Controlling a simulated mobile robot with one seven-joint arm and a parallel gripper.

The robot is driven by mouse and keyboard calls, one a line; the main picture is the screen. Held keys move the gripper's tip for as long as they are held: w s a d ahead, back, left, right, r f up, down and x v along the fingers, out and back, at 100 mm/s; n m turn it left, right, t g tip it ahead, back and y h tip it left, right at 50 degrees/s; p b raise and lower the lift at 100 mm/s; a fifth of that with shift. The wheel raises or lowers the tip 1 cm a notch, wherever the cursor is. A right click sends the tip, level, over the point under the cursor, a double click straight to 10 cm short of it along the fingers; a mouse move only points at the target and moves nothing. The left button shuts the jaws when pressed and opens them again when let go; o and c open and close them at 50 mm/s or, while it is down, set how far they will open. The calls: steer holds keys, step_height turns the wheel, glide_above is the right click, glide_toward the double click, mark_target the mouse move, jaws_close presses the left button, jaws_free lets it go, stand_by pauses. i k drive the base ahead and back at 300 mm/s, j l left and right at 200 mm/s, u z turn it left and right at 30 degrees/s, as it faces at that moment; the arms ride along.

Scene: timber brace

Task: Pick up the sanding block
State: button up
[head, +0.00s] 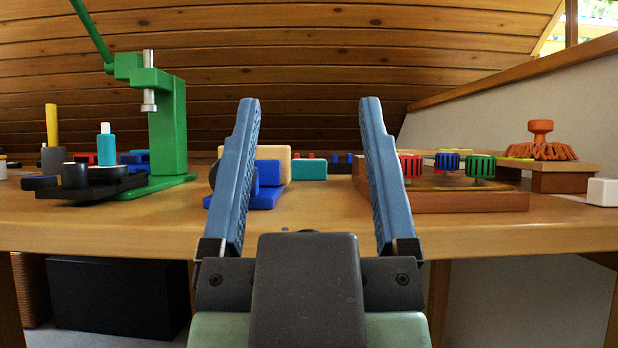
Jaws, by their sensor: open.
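My gripper (310,102) is open and empty, its two blue fingers pointing forward over the front of the wooden workbench (320,230). No object is clearly marked as the sanding block. Between the fingers, close to the left one, a beige block (273,153) shows above and behind blue pieces (266,195) on the bench. The left finger hides part of this group. A teal block (309,169) lies farther back, also between the fingers. A small white block (603,192) sits at the bench's right end, apart from the gripper.
A green lever press (168,120) stands at the left, near a black holder (85,185) with a cyan bottle-like piece (106,145). At right, a wooden tray (470,200) carries red, blue and green ribbed pieces. An orange brush-like object (541,145) sits behind on a raised board.

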mark_target(303, 169)
steer(key=j+u, duration=0.2)
steer(key=u, duration=0.2)
steer(key=i+j+u, duration=0.1)
steer(key=u, duration=0.25)
steer(key=i+j+u, duration=0.1)
steer(key=u, duration=0.3)
steer(key=i+j+u, duration=0.1)
steer(key=u, duration=0.25)
steer(key=j, duration=0.1)
